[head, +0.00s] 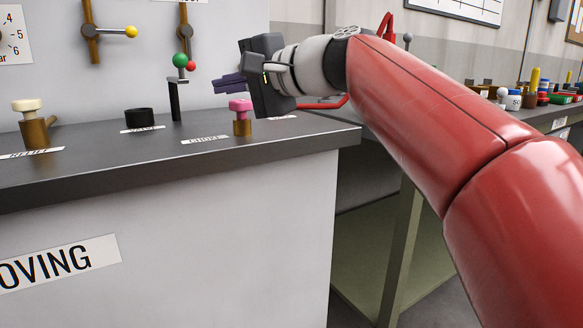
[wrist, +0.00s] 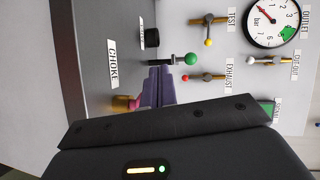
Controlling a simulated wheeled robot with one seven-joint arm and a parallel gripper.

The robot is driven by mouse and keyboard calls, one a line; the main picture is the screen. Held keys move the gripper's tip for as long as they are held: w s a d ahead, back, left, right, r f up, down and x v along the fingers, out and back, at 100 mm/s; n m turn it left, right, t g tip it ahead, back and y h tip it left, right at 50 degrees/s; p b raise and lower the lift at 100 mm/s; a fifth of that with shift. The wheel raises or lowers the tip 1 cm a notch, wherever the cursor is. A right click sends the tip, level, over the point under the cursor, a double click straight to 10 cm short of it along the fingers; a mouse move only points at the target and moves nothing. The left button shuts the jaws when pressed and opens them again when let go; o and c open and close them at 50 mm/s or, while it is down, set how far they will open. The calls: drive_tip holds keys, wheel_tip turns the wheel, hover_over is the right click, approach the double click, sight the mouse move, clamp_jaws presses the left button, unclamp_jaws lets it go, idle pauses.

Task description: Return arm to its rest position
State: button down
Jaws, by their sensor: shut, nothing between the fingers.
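My gripper (head: 229,84) is at the end of my red arm, raised over the right end of the grey counter (head: 100,178). Its purple fingers are shut together and hold nothing; they also show in the wrist view (wrist: 158,84). The fingers point left in the head view, toward the lever with the green ball (head: 180,60), with a gap to it. The pink-topped choke knob (head: 240,106) stands upright just below and beside the gripper; I cannot tell whether they touch. In the wrist view the knob (wrist: 124,104) is partly hidden behind the fingers.
A black round knob (head: 139,118) and a cream-topped brass knob (head: 31,120) stand further left. The wall panel carries a yellow-ball lever (head: 131,32), a red-ball lever (head: 190,66) and a gauge (wrist: 274,21). A bench with several small items (head: 545,92) stands behind my arm.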

drive_tip(key=s+d+f+n+h+p, duration=0.1)
drive_tip(key=s+d+f+h, duration=0.3)
drive_tip(key=s+d+f, duration=0.3)
drive_tip(key=s+d+f+n+g+h+p, duration=0.1)
drive_tip(key=s+d+f+h, duration=0.4)
drive_tip(key=f, duration=0.9)
drive_tip(key=s+d+f+n+g+h+p, duration=0.1)
drive_tip(key=s+d+f+n+h+p, duration=0.1)
drive_tip(key=s+d+f, duration=0.7)
drive_tip(key=d+f+h+p, duration=0.1)
drive_tip(key=d+f+h, duration=0.1)
drive_tip(key=d, duration=0.2)
drive_tip(key=shift+s+f+n+h, duration=0.35)
drive_tip(key=shift+s+n+h, duration=0.05)
drive_tip(key=shift+d, duration=0.1)
